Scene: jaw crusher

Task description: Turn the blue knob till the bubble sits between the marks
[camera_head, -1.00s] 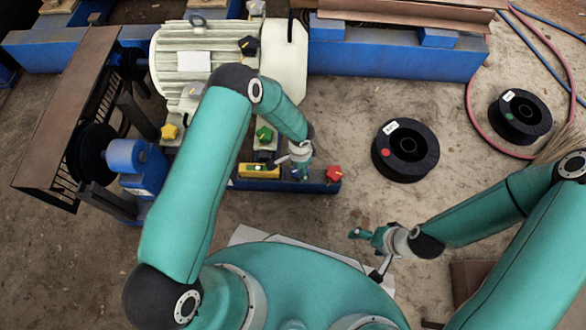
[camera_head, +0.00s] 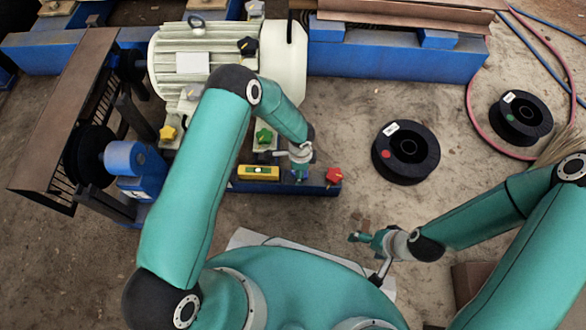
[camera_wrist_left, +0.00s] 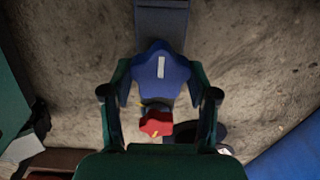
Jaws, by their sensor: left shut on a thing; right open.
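The blue knob (camera_wrist_left: 162,70), star-shaped with a white bar on top, sits between the two green fingers of my left gripper (camera_wrist_left: 159,84) in the left wrist view. The fingers close on its sides. In the head view my left gripper (camera_head: 300,168) points down at the right part of the blue rail and mostly hides the knob. The yellow level (camera_head: 258,173) with a green vial lies on the rail just left of the gripper. Its bubble is too small to place against the marks. My right gripper (camera_head: 356,237) is open and empty above the floor.
A red knob (camera_head: 333,175) stands at the rail's right end, close to my left gripper. A green knob (camera_head: 264,137) and yellow knob (camera_head: 168,132) stand by the cream motor (camera_head: 192,62). A black spool (camera_head: 406,151) lies to the right, with bare floor around it.

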